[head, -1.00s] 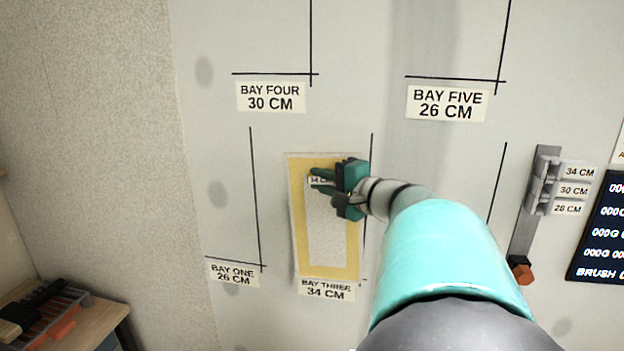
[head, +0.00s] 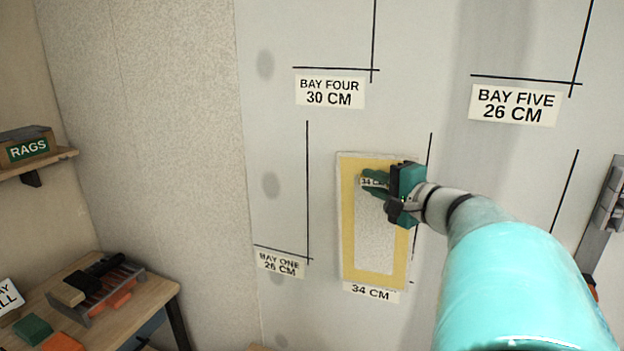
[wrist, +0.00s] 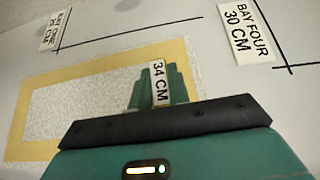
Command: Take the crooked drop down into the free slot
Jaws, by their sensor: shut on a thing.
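The drop (head: 374,240) is a speckled pale sheet with a yellow border, in front of the wall at the bay with the 34 CM label (head: 371,292). It looks nearly upright; whether it touches the wall I cannot tell. It also shows in the wrist view (wrist: 62,108). My gripper (head: 374,184) is shut at the drop's upper part, by a small 34 CM tag (wrist: 158,82). The green fingers (wrist: 160,78) lie over the sheet there. A slotted rack (head: 112,300) stands on the bench at lower left; I cannot tell which slot is free.
The wooden bench (head: 150,303) also carries a green block (head: 33,329) and orange pieces (head: 62,342). A shelf with a RAGS box (head: 28,148) is above it. Bay one (head: 280,263), bay four (head: 330,92) and bay five (head: 514,105) look bare. A grey holder (head: 610,205) is at right.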

